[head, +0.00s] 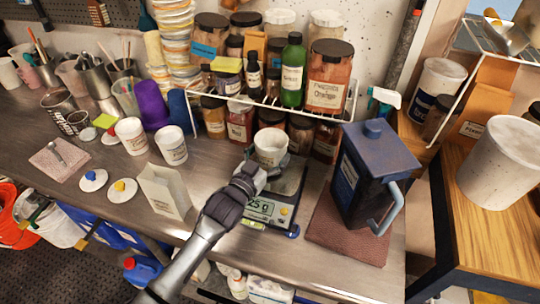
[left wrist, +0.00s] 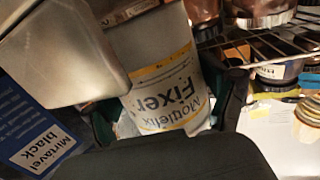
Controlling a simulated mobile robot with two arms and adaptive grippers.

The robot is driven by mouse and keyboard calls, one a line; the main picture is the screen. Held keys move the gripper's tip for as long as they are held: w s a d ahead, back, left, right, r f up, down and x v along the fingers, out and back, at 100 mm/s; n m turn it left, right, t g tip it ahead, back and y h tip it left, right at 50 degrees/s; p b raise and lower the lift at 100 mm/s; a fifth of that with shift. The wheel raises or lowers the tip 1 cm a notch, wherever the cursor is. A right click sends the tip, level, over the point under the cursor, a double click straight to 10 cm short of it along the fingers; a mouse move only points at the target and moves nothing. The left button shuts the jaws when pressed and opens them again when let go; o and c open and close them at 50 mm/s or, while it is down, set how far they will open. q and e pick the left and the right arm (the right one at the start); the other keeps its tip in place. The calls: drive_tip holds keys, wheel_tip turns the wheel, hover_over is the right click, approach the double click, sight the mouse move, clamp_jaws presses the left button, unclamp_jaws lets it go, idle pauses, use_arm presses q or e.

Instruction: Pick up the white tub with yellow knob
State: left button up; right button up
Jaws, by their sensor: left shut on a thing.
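My left gripper (head: 262,170) is shut on a white tub (head: 270,145) at the digital scale (head: 262,208). In the left wrist view, the fingers (left wrist: 168,112) lie on either side of this tub (left wrist: 160,62), whose label has yellow stripes and reads "Fixer", upside down. I cannot tell whether the tub rests on the scale or is just above it. No knob shows on it. My right gripper is out of view.
A dark lidded canister (head: 371,170) stands on a brown towel (head: 345,235) right of the scale. A wire rack (head: 345,105) with several jars is behind the held tub. Another white tub (head: 171,145) and an open white carton (head: 163,190) stand to the left on the steel counter.

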sight(278, 134)
use_arm(q)
wheel_tip(278, 134, up, 3)
drive_tip(key=shift+r+b, duration=0.1)
drive_tip(key=shift+b, duration=0.25)
drive_tip(key=s+d+r+b, duration=0.2)
drive_tip(key=s+d+r, duration=0.5)
drive_tip(key=s+d, duration=0.15)
drive_tip(key=s+a+f+n+y, duration=0.2)
drive_tip(key=s+a, duration=0.3)
drive_tip(key=a, duration=0.4)
drive_tip(key=s+a+f+n+t+y, duration=0.1)
drive_tip(key=s+a+f+n+y, duration=0.1)
drive_tip(key=a, duration=0.7)
drive_tip(key=s+a+f+n+t+y, duration=0.1)
drive_tip(key=s+a+f+y, duration=0.3)
drive_tip(key=s+a, duration=0.4)
drive_tip(key=shift+a+n+y, duration=0.4)
drive_tip(key=shift+a+n, duration=0.1)
drive_tip(key=shift+a, duration=0.15)
drive_tip(key=shift+s, duration=0.1)
